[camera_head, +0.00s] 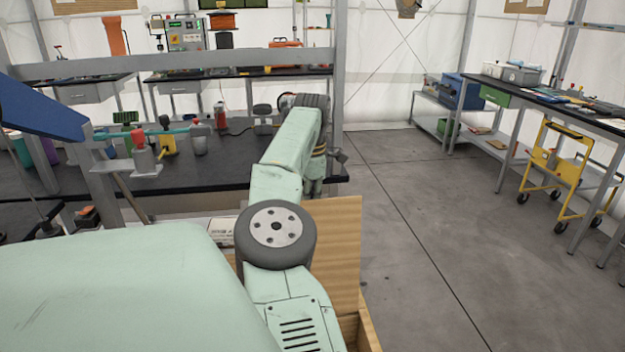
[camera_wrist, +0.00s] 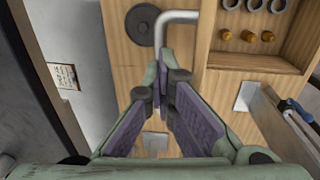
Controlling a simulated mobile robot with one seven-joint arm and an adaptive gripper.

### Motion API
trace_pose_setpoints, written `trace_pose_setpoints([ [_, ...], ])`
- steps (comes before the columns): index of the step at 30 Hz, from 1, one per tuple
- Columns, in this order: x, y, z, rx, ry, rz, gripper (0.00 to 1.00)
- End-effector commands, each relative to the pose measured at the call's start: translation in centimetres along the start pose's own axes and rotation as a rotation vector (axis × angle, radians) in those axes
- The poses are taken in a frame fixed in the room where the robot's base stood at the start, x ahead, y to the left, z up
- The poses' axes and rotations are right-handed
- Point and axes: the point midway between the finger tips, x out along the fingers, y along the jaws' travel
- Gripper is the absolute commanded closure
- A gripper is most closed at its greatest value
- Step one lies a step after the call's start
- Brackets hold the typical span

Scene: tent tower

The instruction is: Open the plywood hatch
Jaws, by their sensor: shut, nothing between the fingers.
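A plywood panel (camera_head: 338,235) stands beside my arm in the head view, with a wooden box edge (camera_head: 369,332) below it. I cannot tell for sure whether this panel is the hatch. In the wrist view, plywood (camera_wrist: 215,95) lies beneath my gripper (camera_wrist: 163,78), whose purple-padded fingers meet at the tips and hold nothing. A bent metal handle (camera_wrist: 178,17) lies just beyond the fingertips, beside a dark round disc (camera_wrist: 141,24). I cannot tell whether the fingertips touch the handle. My arm hides part of the panel in the head view.
A wooden compartment (camera_wrist: 297,48) with rings and several brass pieces is at upper right in the wrist view. A black workbench (camera_head: 225,172) with bottles stands behind my arm. A yellow cart (camera_head: 553,165) stands at right. The middle floor (camera_head: 425,215) is clear.

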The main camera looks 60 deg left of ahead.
Motion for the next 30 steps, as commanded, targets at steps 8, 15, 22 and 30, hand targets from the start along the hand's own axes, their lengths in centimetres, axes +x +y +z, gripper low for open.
trace_pose_setpoints([
  [8,2.67,-0.13,0.03,0.002,0.004,-0.044,1.0],
  [15,2.71,0.0,-0.07,0.002,0.005,-0.043,1.0],
  [22,2.72,0.03,-0.13,0.0,0.006,-0.042,1.0],
  [30,2.72,0.08,-0.19,-0.001,0.007,-0.04,0.83],
])
